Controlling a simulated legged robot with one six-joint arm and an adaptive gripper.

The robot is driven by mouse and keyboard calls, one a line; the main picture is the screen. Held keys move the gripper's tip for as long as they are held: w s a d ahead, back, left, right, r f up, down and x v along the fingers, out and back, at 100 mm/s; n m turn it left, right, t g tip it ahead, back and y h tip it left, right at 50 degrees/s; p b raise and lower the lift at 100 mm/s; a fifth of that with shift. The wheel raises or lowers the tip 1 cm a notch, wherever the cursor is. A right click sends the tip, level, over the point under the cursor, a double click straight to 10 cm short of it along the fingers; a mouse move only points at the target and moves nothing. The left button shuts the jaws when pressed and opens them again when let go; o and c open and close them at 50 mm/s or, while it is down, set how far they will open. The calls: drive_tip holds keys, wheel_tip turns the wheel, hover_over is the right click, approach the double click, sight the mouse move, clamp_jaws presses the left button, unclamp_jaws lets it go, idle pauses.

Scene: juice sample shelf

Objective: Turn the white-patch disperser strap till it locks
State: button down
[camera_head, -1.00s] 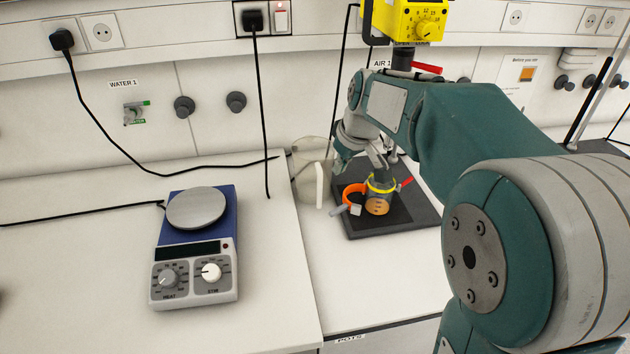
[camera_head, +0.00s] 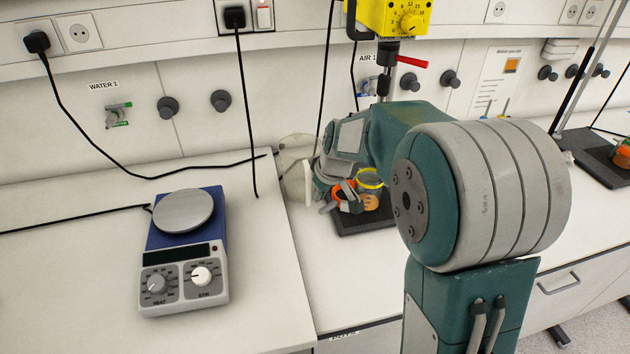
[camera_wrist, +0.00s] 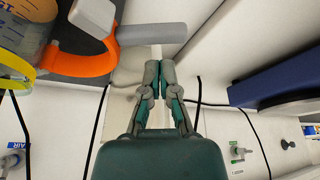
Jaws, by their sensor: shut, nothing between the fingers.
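The disperser strap (camera_wrist: 118,45) is orange with a white patch (camera_wrist: 93,15) and a grey handle (camera_wrist: 152,33), at the top of the wrist view. In the head view the orange strap (camera_head: 338,190) is partly hidden by my arm, beside a clear vessel with a yellow ring (camera_head: 370,183). The yellow-ringed vessel (camera_wrist: 12,68) is at the wrist view's left edge. My gripper (camera_wrist: 159,72) is shut and empty. Its fingertips are just below the grey handle in the wrist view; I cannot tell whether they touch it.
A dark base plate (camera_head: 375,220) lies under the vessel. A clear jug (camera_head: 297,172) stands just left of it. The yellow disperser head (camera_head: 392,15) with a dial hangs above. A blue hotplate (camera_head: 185,255) stands on the left bench, with black cables behind. Another stand (camera_head: 600,165) is at right.

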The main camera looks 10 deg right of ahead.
drive_tip(key=shift+s+d+f, duration=0.25)
drive_tip(key=shift+s+f, duration=0.05)
drive_tip(key=shift+s, duration=0.15)
drive_tip(key=shift+s+d, duration=0.1)
drive_tip(key=shift+s+d+n, duration=0.1)
drive_tip(key=shift+s+n, duration=0.1)
drive_tip(key=shift+n, duration=0.2)
